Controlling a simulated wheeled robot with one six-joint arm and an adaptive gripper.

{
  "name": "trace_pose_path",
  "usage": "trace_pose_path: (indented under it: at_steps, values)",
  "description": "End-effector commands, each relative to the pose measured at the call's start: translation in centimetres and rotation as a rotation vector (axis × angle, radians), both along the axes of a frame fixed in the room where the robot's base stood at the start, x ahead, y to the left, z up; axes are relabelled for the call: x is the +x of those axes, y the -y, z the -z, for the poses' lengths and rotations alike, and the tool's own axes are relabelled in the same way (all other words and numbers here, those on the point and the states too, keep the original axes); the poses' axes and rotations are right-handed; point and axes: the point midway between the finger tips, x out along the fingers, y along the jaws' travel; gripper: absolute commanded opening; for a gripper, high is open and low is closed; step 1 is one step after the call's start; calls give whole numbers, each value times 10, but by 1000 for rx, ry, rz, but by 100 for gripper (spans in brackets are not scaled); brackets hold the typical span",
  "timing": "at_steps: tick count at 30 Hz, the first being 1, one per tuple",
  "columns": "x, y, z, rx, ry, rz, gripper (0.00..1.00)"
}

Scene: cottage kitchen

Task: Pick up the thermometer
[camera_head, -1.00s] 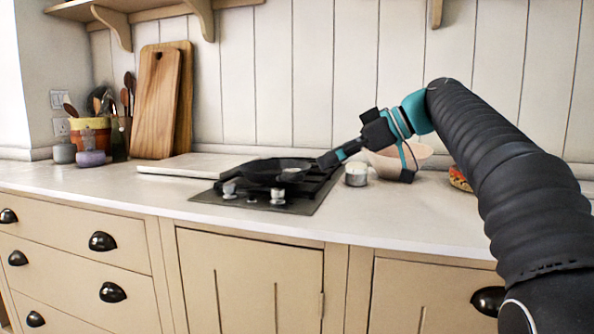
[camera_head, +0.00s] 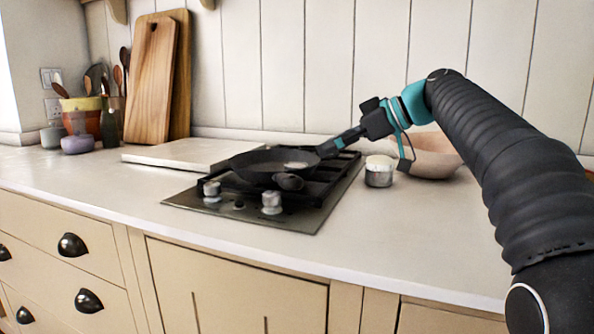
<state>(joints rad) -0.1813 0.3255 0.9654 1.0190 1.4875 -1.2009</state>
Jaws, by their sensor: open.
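I cannot make out a thermometer in the head view. My gripper (camera_head: 370,152) is black and teal and hangs over the back right of the counter. Its fingers are spread apart, and nothing shows between them. One finger reaches left toward the right rim of a black frying pan (camera_head: 258,168); I cannot tell whether they touch. The other finger points down in front of a pinkish bowl (camera_head: 436,158). A small pale round thing (camera_head: 296,165) shows at the pan's right side, too small to identify.
The pan sits on a black hob (camera_head: 310,215) with silvery knobs. A small metal cup with pale contents (camera_head: 379,172) stands right of it. A white board (camera_head: 178,153), wooden boards (camera_head: 152,85), and utensil pots (camera_head: 82,115) stand left. The front counter (camera_head: 100,190) is clear.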

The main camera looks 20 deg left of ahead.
Motion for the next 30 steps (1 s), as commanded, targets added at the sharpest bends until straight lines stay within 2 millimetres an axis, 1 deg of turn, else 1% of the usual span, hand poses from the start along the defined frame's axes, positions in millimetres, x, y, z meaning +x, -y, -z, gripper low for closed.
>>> trace_pose_path:
  at_steps: [1, 3, 11, 18, 21, 24, 30]
  values:
    - [0, -8, 5, 0, -1, -2, 66]
    - [1, -16, 9, -1, 0, -2, 66]
    - [2, -30, 18, -1, -1, 0, 66]
    - [1, -55, 39, -2, -3, -1, 66]
    - [2, -64, 45, -3, -4, 0, 66]
    - [3, -68, 48, -4, -4, 0, 66]
    - [3, -68, 49, -4, -3, 1, 66]
